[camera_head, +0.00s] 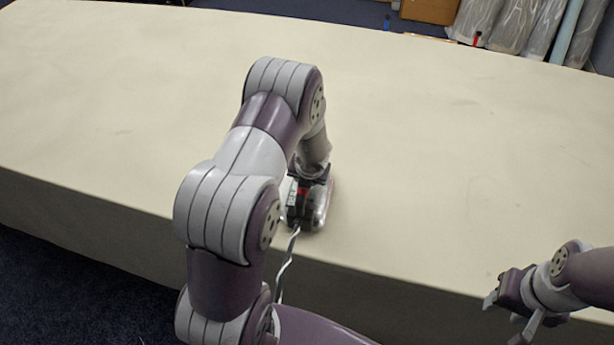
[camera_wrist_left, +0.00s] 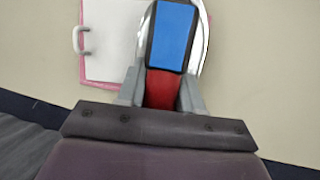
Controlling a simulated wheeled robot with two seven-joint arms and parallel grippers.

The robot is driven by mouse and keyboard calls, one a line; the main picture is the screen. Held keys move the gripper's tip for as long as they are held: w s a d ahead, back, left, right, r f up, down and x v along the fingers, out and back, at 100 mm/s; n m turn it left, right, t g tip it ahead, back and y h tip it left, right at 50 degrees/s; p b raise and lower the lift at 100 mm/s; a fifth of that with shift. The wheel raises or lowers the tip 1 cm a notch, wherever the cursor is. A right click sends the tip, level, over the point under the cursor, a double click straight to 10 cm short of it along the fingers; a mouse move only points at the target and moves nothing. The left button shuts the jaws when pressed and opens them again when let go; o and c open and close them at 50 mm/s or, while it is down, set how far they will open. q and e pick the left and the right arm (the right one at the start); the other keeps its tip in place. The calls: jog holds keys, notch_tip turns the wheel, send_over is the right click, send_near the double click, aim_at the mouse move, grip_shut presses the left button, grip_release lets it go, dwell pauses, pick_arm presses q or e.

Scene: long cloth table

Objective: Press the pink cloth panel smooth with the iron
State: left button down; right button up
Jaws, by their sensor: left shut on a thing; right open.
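The iron (camera_wrist_left: 172,38) has a blue top, a red part and a silvery rim. My left gripper (camera_wrist_left: 162,90) is shut on its red part. In the head view the iron (camera_head: 320,206) is at the table's near edge, partly hidden by my left arm. The pink cloth panel (camera_wrist_left: 83,70) shows only as a thin pink border in the left wrist view, around a white flat sheet or plate (camera_wrist_left: 110,40). The iron overlaps the right side of this sheet; whether it touches is unclear. My right gripper (camera_head: 508,316) is open and empty, off the table's near edge at right.
A white loop-shaped handle (camera_wrist_left: 80,40) sits at the white sheet's left edge. The long cream table (camera_head: 430,130) is otherwise clear. A pale cord (camera_head: 287,262) hangs over the near edge below the iron. Wrapped rolls (camera_head: 510,25) and a brown box (camera_head: 430,10) stand beyond the far edge.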

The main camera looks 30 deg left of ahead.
pick_arm(q)
jog(key=shift+s, duration=0.1)
dwell(0.4)
jog(key=shift+r+p, duration=0.6)
jog(key=shift+p, duration=0.05)
jog(key=r+p, duration=0.2)
jog(key=r, duration=0.1)
jog(key=r+p, duration=0.3)
jog(key=shift+w+a, duration=0.1)
jog(key=shift+w, duration=0.1)
jog(key=shift+r+p, duration=0.5)
jog(key=shift+p, duration=0.2)
notch_tip(320, 180, up, 5)
jog(key=p, duration=0.4)
jog(key=shift+p, duration=0.3)
